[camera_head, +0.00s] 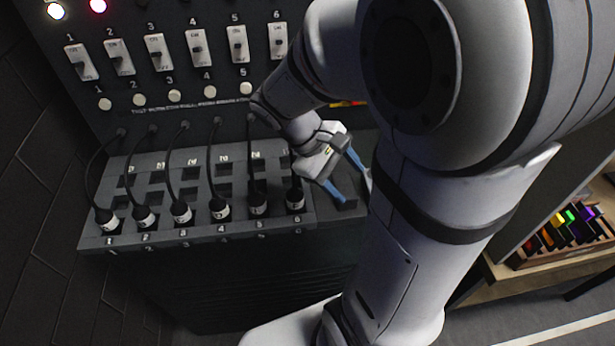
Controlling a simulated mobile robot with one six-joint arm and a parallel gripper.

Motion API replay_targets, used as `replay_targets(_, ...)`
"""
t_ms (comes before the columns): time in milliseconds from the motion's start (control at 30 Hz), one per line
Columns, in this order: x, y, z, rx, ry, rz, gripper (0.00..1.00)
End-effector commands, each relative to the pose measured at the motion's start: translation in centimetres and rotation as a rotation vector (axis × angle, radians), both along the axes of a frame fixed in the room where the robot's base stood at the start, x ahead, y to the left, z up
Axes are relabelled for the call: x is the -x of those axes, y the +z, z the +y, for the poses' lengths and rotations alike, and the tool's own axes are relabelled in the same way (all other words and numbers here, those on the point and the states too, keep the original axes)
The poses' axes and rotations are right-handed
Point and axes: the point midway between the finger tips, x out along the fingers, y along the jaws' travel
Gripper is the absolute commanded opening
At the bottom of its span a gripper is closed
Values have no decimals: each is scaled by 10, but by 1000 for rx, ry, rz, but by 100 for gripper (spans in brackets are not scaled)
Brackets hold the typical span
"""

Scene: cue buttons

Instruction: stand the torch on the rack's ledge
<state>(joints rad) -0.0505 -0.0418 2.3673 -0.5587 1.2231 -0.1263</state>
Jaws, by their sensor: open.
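I cannot pick out a torch in this view; my arm covers much of the right side. The grey stepped rack (170,236) stands below the switch panel, with a numbered front strip. Black cabled plugs (220,208) stand in its front row. Which part is the ledge I cannot tell for sure. My gripper (354,190), with blue fingers, is open and points down just right of plug 6 (295,199). It is over a grey surface with a dark square patch (345,204). Nothing shows between the fingers.
The dark panel (135,20) behind carries numbered switches (198,48), round buttons (174,96), and lit white and pink lamps. At right, a wooden shelf (540,270) holds a tray of coloured items (572,228).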

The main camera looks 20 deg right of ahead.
Motion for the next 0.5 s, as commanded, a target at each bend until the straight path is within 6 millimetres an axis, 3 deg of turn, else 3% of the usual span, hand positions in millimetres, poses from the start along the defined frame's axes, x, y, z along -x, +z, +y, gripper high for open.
replay_targets(300,20,35,68,-392,-300,-522,58)
replay_targets(500,21,50,85,-516,-389,-672,58)
